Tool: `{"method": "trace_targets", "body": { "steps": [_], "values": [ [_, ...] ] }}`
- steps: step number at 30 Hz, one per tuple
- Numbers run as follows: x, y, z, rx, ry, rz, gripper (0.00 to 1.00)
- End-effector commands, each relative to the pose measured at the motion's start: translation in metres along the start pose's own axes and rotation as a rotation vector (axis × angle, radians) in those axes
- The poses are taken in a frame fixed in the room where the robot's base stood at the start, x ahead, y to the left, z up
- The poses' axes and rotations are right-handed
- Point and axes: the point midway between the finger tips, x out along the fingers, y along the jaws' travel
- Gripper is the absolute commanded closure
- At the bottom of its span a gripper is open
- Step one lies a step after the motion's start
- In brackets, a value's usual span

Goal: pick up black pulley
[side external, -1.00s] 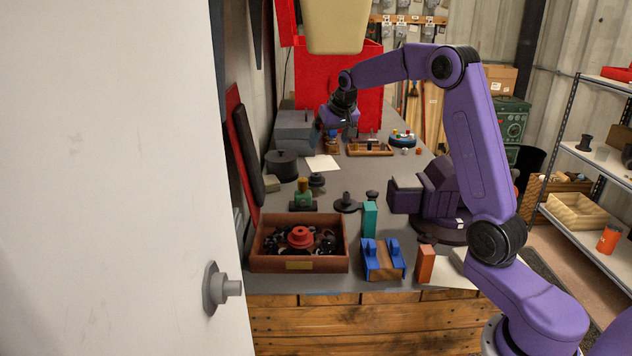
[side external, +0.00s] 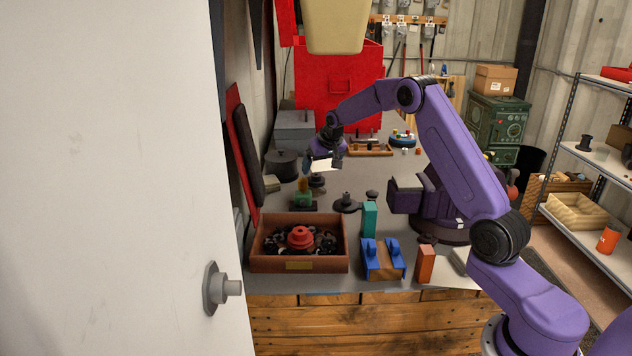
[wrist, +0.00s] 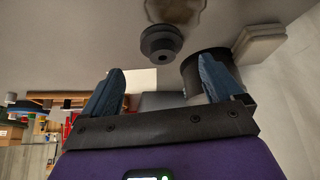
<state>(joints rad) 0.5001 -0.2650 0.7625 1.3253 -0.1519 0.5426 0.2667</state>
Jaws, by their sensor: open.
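A small stepped black pulley (side external: 317,182) stands on the grey bench, behind and right of the green object. It also shows in the wrist view as a dark round pulley with a centre hole (wrist: 161,42), ahead of the fingers and between their lines. My gripper (side external: 328,166) is above and just behind the pulley in the side view, partly overlapping its surroundings. In the wrist view my gripper (wrist: 160,70) has its two blue-grey fingers wide apart with nothing between them. The pulley is apart from the fingers.
A dark round pot (side external: 281,165) stands left of the pulley. A green object (side external: 304,198) stands close in front. Other black round parts (side external: 346,204) lie to the right. A brown box (side external: 258,246) holds a red pulley and dark parts.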

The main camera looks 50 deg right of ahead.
Motion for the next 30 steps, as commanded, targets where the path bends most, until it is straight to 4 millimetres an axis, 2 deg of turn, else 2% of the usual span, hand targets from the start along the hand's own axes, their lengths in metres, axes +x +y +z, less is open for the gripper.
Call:
{"method": "trace_targets", "body": {
  "steps": [6,12,21,26,27,30],
  "values": [
    [0.028,-0.003,0.003,0.0,-0.003,0.0,0.07],
    [0.047,-0.003,0.003,0.0,-0.002,0.0,0.07],
    [0.049,-0.003,0.002,0.0,0.0,0.0,0.07],
    [0.049,-0.003,0.002,0.0,0.0,0.0,0.59],
    [0.049,-0.003,0.002,0.0,0.0,0.0,0.72],
    [0.049,-0.003,0.002,0.0,0.002,-0.001,0.73]
  ]
}}
